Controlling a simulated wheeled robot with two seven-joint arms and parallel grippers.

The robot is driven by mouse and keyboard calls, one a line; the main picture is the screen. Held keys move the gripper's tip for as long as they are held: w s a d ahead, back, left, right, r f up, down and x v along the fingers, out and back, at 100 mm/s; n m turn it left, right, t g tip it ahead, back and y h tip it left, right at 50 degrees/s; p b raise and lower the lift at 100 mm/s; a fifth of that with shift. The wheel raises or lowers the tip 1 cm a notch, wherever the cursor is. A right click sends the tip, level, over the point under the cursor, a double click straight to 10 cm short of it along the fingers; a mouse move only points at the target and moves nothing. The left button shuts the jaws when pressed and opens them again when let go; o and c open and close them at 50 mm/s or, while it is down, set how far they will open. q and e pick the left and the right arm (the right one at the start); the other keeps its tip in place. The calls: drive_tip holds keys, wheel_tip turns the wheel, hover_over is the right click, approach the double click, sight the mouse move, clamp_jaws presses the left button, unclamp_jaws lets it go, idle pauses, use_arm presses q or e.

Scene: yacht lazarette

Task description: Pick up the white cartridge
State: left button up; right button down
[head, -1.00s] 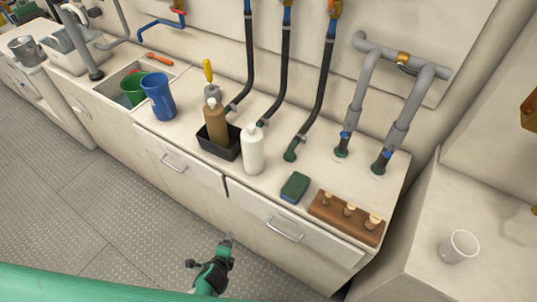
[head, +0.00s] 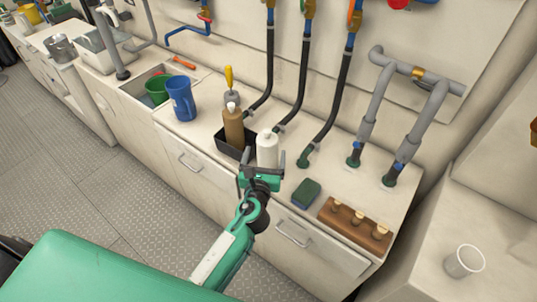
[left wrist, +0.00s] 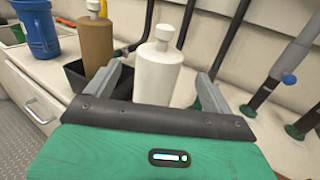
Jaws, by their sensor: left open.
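The white cartridge (head: 267,148) stands upright on the counter, a bottle-like body with a narrower white top. It also shows large in the left wrist view (left wrist: 157,72). My left gripper (head: 262,164) is open in front of it, its fingers spread to the left and right of the cartridge in the wrist view (left wrist: 158,82). I cannot tell whether the fingers reach around it. The cartridge's lower part is hidden behind the gripper. My right gripper is in no view.
A brown bottle (head: 234,127) in a black tray (head: 227,144) stands close left of the cartridge. A blue pitcher (head: 181,98) is farther left. A green sponge (head: 306,193) and a wooden rack (head: 352,228) lie to the right. Black hoses (head: 332,110) rise behind.

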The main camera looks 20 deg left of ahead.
sight(268, 137)
use_arm(q)
drive_tip(key=w, duration=0.2)
drive_tip(key=w+a, duration=0.1)
drive_tip(key=w, duration=0.5)
drive_tip(key=shift+w+a+f+p, duration=0.15)
drive_tip(key=shift+p, duration=0.25)
drive_tip(key=shift+c, duration=0.3)
drive_tip(key=c, duration=1.4)
